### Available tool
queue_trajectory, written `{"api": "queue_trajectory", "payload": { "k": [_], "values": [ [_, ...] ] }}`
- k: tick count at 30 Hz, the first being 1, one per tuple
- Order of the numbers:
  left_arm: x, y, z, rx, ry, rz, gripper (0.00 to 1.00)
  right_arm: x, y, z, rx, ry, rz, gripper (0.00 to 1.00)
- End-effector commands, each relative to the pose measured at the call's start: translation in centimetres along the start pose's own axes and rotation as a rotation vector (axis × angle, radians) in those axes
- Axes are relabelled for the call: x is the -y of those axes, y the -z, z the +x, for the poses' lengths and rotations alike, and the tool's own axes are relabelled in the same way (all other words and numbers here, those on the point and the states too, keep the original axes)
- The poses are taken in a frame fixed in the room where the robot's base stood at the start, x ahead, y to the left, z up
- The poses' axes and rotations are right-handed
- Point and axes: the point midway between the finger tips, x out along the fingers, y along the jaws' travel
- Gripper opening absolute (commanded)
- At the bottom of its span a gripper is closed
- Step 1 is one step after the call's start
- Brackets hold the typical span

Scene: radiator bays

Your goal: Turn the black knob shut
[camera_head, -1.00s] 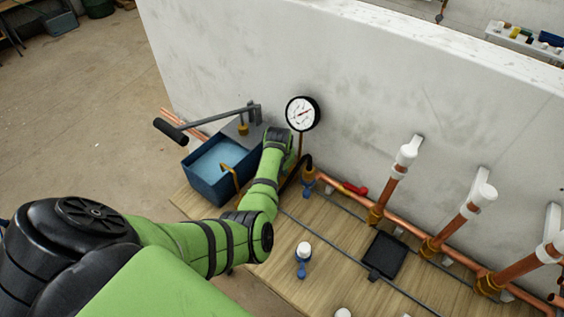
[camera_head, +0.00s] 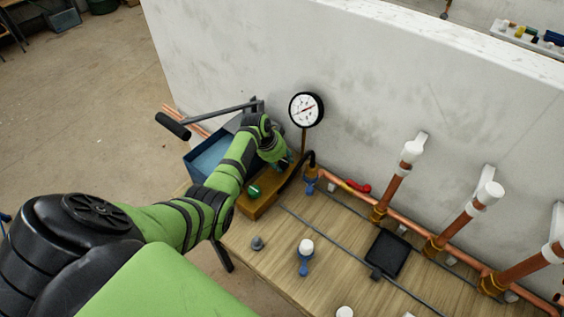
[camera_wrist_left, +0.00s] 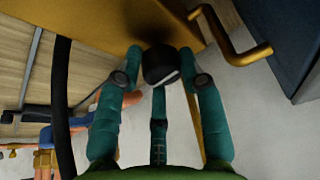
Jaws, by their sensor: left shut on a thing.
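The black knob (camera_wrist_left: 160,65) shows in the left wrist view on the side of a yellow-brown block (camera_wrist_left: 95,18). My left gripper (camera_wrist_left: 160,75) has its teal fingers around the knob and is shut on it, one finger on each side. A pale mark shows on the knob's lower edge. In the head view my left gripper (camera_head: 287,163) is beside the same block (camera_head: 264,204), low by the wall; the black knob is hidden there. My right gripper is in neither view.
A blue water tank (camera_head: 196,166) with a black-gripped lever (camera_head: 173,126) stands left of the block. A round gauge (camera_head: 306,109) rises behind. A green knob (camera_head: 254,191) is on the block. Copper pipes (camera_head: 414,235) run along the wall at right.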

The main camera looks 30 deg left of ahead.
Motion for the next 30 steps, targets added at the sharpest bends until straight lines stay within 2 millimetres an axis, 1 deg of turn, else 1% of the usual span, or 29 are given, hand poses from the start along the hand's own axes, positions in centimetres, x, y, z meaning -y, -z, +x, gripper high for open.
{"api": "queue_trajectory", "payload": {
  "k": [1, 11, 24, 25, 26, 27, 30],
  "values": [
    [0.69, 0.74, -0.45, -0.02, 0.008, 0.023, 0.06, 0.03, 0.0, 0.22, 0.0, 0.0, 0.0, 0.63],
    [0.59, 0.76, -0.47, -0.019, -0.028, 0.104, 0.06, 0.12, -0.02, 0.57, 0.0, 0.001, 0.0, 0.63],
    [0.49, 0.83, -0.48, -0.02, -0.033, 0.112, 0.06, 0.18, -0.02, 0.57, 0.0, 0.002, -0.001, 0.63],
    [0.49, 0.83, -0.48, -0.02, -0.033, 0.112, 0.47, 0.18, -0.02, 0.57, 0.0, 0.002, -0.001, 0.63],
    [0.48, 0.83, -0.48, -0.02, -0.033, 0.112, 0.59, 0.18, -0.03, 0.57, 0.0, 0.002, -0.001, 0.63],
    [0.47, 0.82, -0.47, -0.02, -0.034, 0.112, 0.6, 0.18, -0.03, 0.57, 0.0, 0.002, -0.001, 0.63],
    [0.38, 0.66, -0.37, -0.016, -0.036, 0.111, 0.6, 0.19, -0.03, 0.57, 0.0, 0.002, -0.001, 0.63]
  ]
}}
